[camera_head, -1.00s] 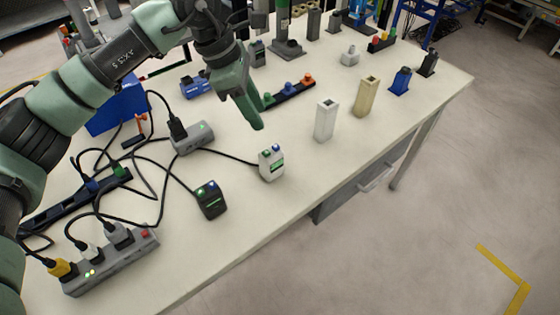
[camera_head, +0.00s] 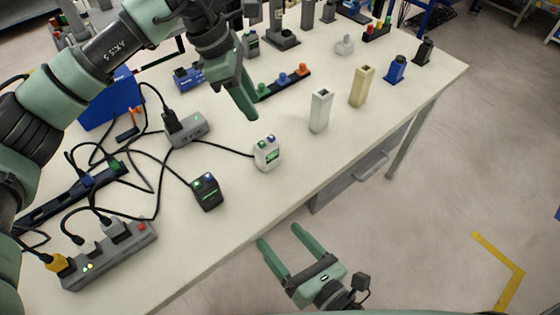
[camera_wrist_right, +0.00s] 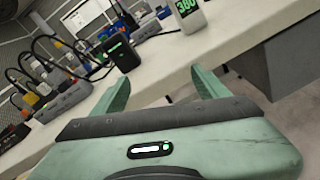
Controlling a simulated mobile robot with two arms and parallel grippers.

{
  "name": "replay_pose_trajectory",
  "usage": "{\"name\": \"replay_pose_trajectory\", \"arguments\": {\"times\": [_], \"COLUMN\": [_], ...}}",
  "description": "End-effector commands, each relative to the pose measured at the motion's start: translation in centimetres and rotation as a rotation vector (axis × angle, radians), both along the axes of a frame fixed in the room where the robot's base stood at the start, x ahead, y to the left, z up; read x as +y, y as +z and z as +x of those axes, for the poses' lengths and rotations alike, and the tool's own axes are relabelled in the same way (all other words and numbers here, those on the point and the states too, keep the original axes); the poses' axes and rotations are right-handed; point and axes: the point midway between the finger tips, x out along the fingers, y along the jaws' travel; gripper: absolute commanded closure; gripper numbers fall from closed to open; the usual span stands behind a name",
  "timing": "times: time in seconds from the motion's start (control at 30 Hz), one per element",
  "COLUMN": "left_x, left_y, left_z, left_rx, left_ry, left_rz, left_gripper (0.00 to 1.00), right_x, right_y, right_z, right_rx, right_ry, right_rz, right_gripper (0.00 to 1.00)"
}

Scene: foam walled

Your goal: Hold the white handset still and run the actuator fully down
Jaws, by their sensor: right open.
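The white handset (camera_head: 267,153) stands on the table near its front edge, with a green and a blue button on top and a green display on its front. A cable runs from it to a grey box (camera_head: 188,130). It also shows in the right wrist view (camera_wrist_right: 189,17), cut off at the top. My left gripper (camera_head: 251,112) hangs above the table, behind the handset and apart from it; its fingers overlap in view. My right gripper (camera_head: 280,236) is open and empty, off the table's front edge, below the handset in the picture. A dark column on a base (camera_head: 284,38) stands at the back; I cannot tell if it is the actuator.
A black handset (camera_head: 207,192) stands left of the white one. Power strips (camera_head: 110,257) and loose cables fill the left. A white block (camera_head: 320,110) and a beige block (camera_head: 362,86) stand to the right. The front edge between handset and white block is clear.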

Motion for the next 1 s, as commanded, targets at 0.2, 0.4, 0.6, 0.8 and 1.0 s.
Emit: {"name": "replay_pose_trajectory", "arguments": {"times": [0.2,0.4,0.6,0.8,1.0], "left_x": [0.0,0.0,0.0,0.0,0.0], "left_y": [0.0,0.0,0.0,0.0,0.0], "left_z": [0.0,0.0,0.0,0.0,0.0], "left_rx": [0.0,0.0,0.0,0.0,0.0], "left_ry": [0.0,0.0,0.0,0.0,0.0], "left_rz": [0.0,0.0,0.0,0.0,0.0], "left_gripper": [0.64,0.64,0.64,0.64,0.64], "right_x": [1.1,1.4,1.0,0.2,0.1], "right_y": [4.6,3.4,2.9,3.4,3.6], "right_z": [1.1,5.0,10.8,16.0,18.0], "right_rx": [-0.209,-0.233,-0.272,-0.305,-0.311], "right_ry": [0.066,0.085,0.088,0.078,0.074], "right_rz": [-0.141,-0.161,-0.195,-0.224,-0.231], "right_gripper": [0.25,0.25,0.25,0.25,0.25]}}
